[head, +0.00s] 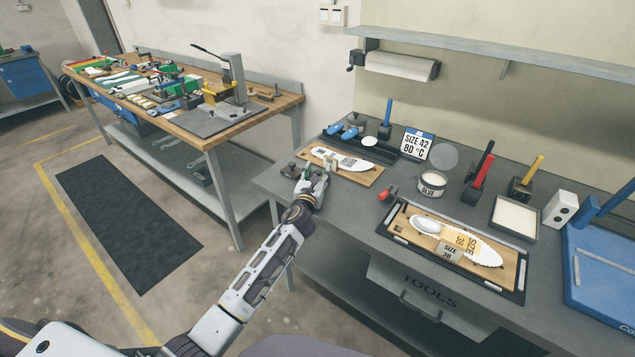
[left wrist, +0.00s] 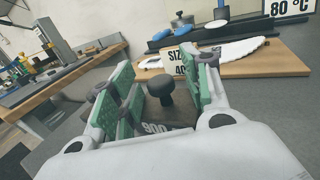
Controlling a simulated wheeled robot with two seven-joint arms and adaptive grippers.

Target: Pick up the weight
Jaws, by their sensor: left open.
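The weight (left wrist: 168,112) is a dark block with a round black knob on top and "900" partly readable on its front. In the left wrist view it stands between the green-padded fingers of my left gripper (left wrist: 162,78). The gripper is open, with the knob between its fingers and gaps to either side. In the head view my left gripper (head: 312,182) is at the left end of the grey bench, by the near left corner of a wooden board. My right gripper is not in view.
The wooden board (head: 364,177) with a white insole (head: 343,160) lies just beyond the gripper. A glue pot (head: 432,185), a framed insole tray (head: 400,248) and tool holders stand farther right on the bench. A wooden workbench (head: 283,102) is at the left.

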